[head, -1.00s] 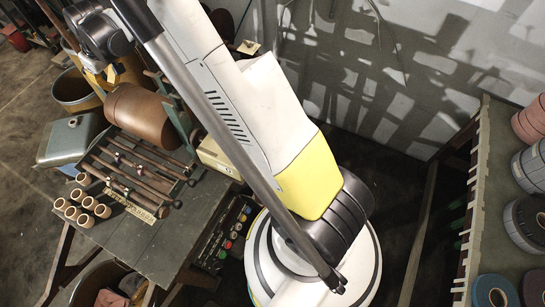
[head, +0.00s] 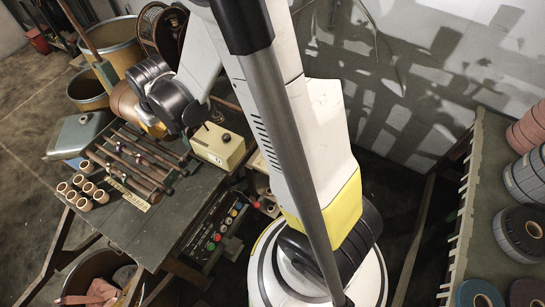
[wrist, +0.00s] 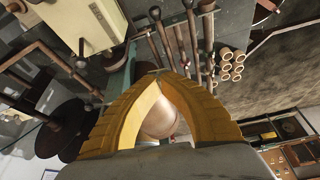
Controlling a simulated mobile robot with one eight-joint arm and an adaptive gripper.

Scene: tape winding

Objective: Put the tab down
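My gripper (wrist: 157,74) has yellow fingers that meet at their tips in the wrist view. I cannot make out a tab between the tips. A pale tan rounded thing (wrist: 160,120) shows through the gap behind the tips; I cannot tell whether it is touched. In the head view my gripper (head: 155,128) is over the back of the workbench (head: 150,228), its fingers mostly hidden by the wrist. A brown roll (head: 122,103) shows just left of it, partly covered.
A rack of rods (head: 138,160) and several tan cores (head: 82,192) lie on the bench. A cream box (head: 218,146) stands to the right. A grey-green case (head: 76,136) and drums (head: 112,45) are behind left. A shelf of rolls (head: 525,235) is far right.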

